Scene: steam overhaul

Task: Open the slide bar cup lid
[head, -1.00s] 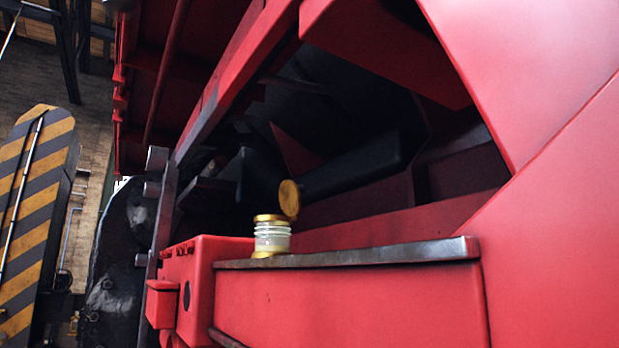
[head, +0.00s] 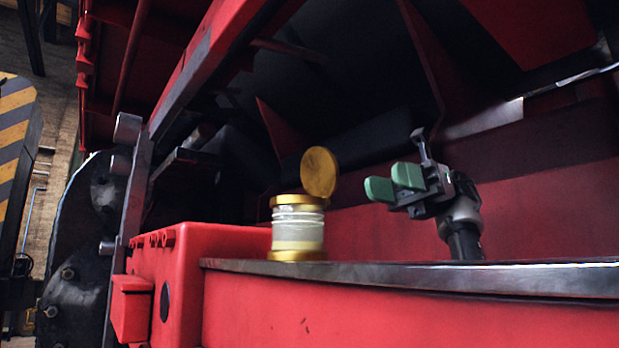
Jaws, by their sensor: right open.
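The slide bar cup (head: 297,232) is a small glass jar with brass rings at top and bottom. It stands upright on the slide bar (head: 420,275). Its round brass lid (head: 319,173) is tilted up on edge above the right side of the cup's rim, so the lid stands open. My right gripper (head: 393,182) has green fingertips, apart and empty. It is to the right of the cup and lid, with a gap between the fingertips and the lid. My left gripper is not in view.
A red block (head: 205,265) of the locomotive frame adjoins the cup on the left. Red frame plates and dark recesses rise behind and above. A striped yellow and black panel (head: 15,150) stands at far left. The bar right of the cup is clear.

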